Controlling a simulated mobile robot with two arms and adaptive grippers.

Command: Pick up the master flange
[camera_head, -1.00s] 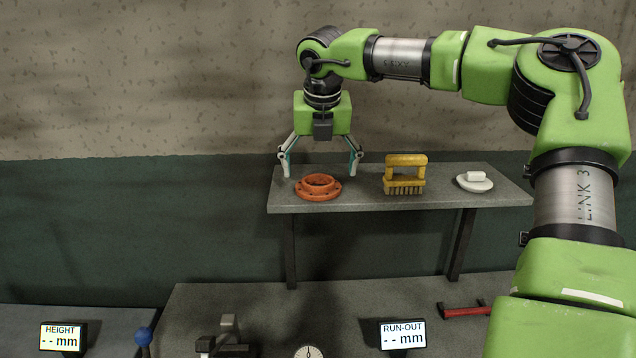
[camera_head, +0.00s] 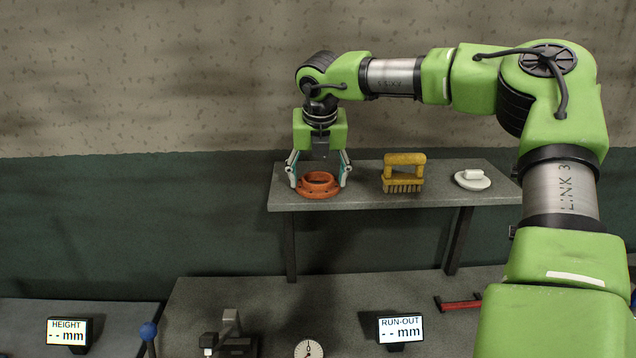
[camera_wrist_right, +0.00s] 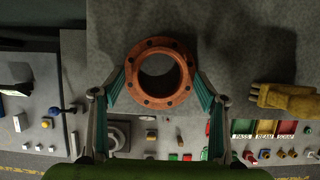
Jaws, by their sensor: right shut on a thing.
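The master flange (camera_head: 319,188) is an orange-red ring with a raised hub and bolt holes. It sits at the left end of the raised shelf in the head view. My right gripper (camera_head: 319,180) points down over it, one finger on each side, shut on the flange. The right wrist view shows the flange (camera_wrist_right: 161,97) between the two teal-padded fingers (camera_wrist_right: 161,100), with its open bore facing the camera. I see no gap between the flange and the shelf. My left gripper is not in view.
A yellow-handled brush (camera_head: 404,174) and a white round piece with a handle (camera_head: 473,180) stand on the shelf (camera_head: 360,203) to the right. Below, a bench holds a run-out display (camera_head: 401,330), a dial gauge (camera_head: 309,349) and a red-handled tool (camera_head: 460,303).

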